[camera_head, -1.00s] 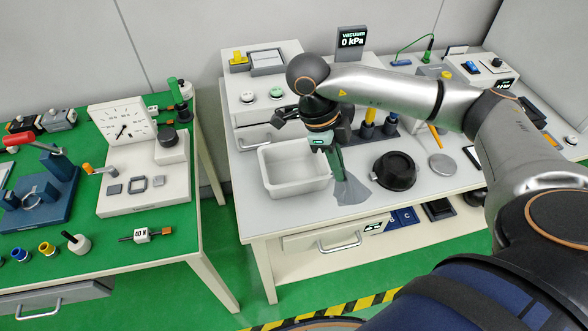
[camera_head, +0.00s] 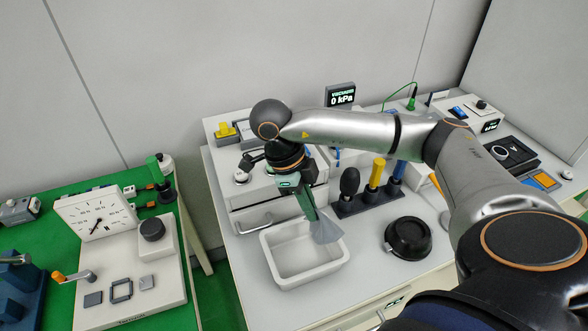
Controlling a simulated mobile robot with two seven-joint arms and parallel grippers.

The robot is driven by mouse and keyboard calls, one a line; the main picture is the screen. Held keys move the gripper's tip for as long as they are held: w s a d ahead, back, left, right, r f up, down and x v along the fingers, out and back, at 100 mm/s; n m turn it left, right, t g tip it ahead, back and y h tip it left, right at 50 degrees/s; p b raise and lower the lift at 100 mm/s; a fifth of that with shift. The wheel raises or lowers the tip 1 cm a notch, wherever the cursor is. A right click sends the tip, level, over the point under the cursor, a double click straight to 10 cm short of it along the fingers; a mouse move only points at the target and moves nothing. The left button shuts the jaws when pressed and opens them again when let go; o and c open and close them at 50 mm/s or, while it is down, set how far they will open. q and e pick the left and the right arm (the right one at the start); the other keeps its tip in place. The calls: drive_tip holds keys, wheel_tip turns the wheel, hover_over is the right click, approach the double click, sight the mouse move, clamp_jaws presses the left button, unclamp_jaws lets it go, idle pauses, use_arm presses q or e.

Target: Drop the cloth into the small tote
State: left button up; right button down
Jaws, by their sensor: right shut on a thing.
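The cloth (camera_head: 327,232) is a grey, wrinkled piece that hangs in a fan shape from my right gripper (camera_head: 310,214). My right gripper points down with its green fingers shut on the cloth's upper end. The small tote (camera_head: 279,277) is a white open box on the white table. I cannot tell how high the cloth is above the rim. The tote's visible inside is bare. My left gripper is not in view.
A black round lidded thing (camera_head: 408,238) stands right of the tote. A dark rack (camera_head: 362,205) with upright black, yellow and blue handles is behind. A drawer unit (camera_head: 255,220) stands behind the tote. A green table with a gauge (camera_head: 97,213) is at left.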

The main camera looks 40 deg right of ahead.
wheel_tip(320, 180, down, 6)
drive_tip(key=b, duration=0.5)
drive_tip(key=shift+c, duration=1.8)
unclamp_jaws()
drive_tip(key=shift+o, duration=0.4)
drive_tip(key=shift+o, duration=1.4)
drive_tip(key=shift+r, duration=0.15)
